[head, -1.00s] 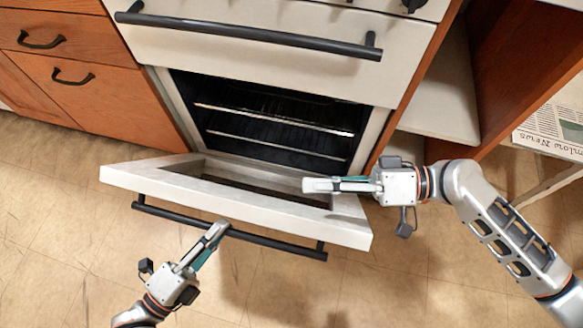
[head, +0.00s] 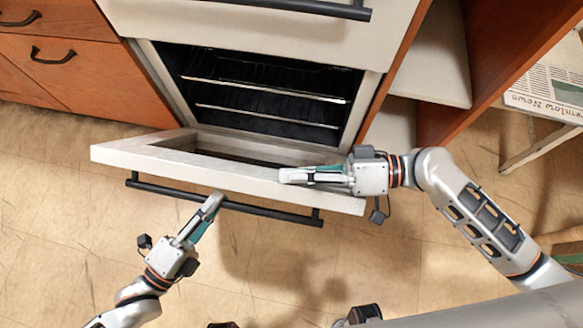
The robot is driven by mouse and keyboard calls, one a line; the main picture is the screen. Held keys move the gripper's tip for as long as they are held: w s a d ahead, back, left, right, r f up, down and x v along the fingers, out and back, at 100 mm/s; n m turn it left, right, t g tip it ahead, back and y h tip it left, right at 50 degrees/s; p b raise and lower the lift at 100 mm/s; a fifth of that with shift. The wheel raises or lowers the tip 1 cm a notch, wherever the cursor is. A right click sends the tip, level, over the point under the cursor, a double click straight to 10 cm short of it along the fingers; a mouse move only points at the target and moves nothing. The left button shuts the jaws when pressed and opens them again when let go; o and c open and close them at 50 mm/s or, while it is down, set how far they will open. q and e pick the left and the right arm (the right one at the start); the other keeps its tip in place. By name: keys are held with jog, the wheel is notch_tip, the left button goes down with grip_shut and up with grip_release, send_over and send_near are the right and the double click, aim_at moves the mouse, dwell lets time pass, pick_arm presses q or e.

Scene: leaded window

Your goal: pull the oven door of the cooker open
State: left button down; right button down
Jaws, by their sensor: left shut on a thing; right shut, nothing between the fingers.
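The cooker's oven door (head: 130,154) is partly open, tilted down and outward on its lower edge. The dark oven cavity (head: 265,95) with wire racks shows behind it. A black bar handle (head: 270,211) runs along the outer face of the door. My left gripper (head: 214,203) is shut on the handle, a little left of its middle. My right gripper (head: 285,176) is shut and empty, lying across the top edge of the door at the right. It hides part of that edge and of the opening behind it.
Wooden drawers (head: 60,60) stand left of the cooker. An open wooden cabinet (head: 480,80) stands to the right, with a newspaper (head: 550,92) on a small table beyond. A second black handle (head: 290,6) crosses the cooker above the oven. The tiled floor in front is clear.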

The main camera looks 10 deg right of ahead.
aim_at(291, 189)
pick_arm(q)
jog(key=shift+w+a+f, duration=0.15)
jog(key=shift+w+a, duration=0.05)
jog(key=shift+w, duration=0.05)
pick_arm(e)
jog(key=shift+s+a+f, duration=0.2)
jog(key=shift+s+f, duration=0.2)
jog(key=shift+s, duration=0.2)
jog(key=shift+s+a+f, duration=0.2)
jog(key=shift+s+f, duration=0.2)
jog(key=shift+s, duration=0.15)
pick_arm(q)
jog(key=shift+w, duration=0.1)
jog(key=c, duration=2)
grip_release()
jog(key=shift+d+r, duration=0.1)
jog(key=shift+r, duration=0.2)
pick_arm(e)
jog(key=shift+f, duration=0.1)
pick_arm(q)
jog(key=shift+f, duration=0.1)
